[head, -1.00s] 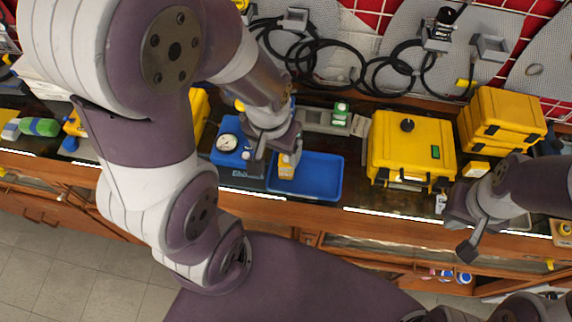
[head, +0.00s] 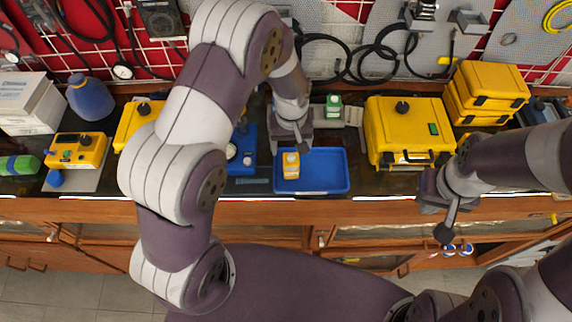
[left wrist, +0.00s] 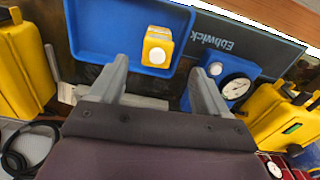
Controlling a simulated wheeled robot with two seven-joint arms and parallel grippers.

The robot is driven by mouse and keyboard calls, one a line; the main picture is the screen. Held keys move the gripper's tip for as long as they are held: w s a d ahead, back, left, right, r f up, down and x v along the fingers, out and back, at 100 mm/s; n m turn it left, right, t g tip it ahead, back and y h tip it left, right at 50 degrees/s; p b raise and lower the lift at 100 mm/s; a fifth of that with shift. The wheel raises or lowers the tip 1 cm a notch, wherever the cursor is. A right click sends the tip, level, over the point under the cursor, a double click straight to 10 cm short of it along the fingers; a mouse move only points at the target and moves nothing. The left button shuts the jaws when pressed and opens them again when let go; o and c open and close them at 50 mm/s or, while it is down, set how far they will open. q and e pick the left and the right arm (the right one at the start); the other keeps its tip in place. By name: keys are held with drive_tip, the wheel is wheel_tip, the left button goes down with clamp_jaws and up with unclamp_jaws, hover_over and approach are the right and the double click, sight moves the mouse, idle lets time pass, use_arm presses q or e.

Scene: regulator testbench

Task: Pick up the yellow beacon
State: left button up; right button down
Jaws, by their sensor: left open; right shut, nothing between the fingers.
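The yellow beacon (head: 291,166), a small yellow block with a white round top, stands in the left part of the blue tray (head: 335,184). In the left wrist view the beacon (left wrist: 158,46) is by the edge of the blue tray (left wrist: 100,30), beyond the fingertips and between their lines. My left gripper (head: 291,146) is open and empty, just behind the beacon in the head view; its two fingers (left wrist: 160,75) also show in the left wrist view. My right gripper (head: 441,212) is shut and empty, off to the right at the bench's front edge.
A blue box with a gauge (head: 243,160) stands directly left of the tray. A large yellow case (head: 400,130) is to its right, with stacked yellow cases (head: 490,90) further right. A green-topped item (head: 334,105) lies behind the tray. Black cables hang behind.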

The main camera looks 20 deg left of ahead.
sight(291, 157)
use_arm(q)
drive_tip(key=f, duration=0.3)
drive_tip(key=shift+w+d, duration=0.2)
drive_tip(key=shift+d, duration=0.1)
drive_tip(key=f+p, duration=0.2)
drive_tip(key=f, duration=0.1)
drive_tip(key=f+p, duration=0.1)
drive_tip(key=f, duration=0.1)
drive_tip(key=shift+a, duration=0.4)
drive_tip(key=shift+w+d+f, duration=0.15)
drive_tip(key=shift+d+f, duration=0.1)
drive_tip(key=shift+f, duration=0.3)
drive_tip(key=shift+a+r, duration=0.1)
drive_tip(key=shift+a, duration=0.05)
drive_tip(key=c, duration=1.1)
use_arm(e)
wheel_tip(291, 157, up, 4)
drive_tip(key=shift+w+f, duration=0.1)
drive_tip(key=shift+f, duration=0.15)
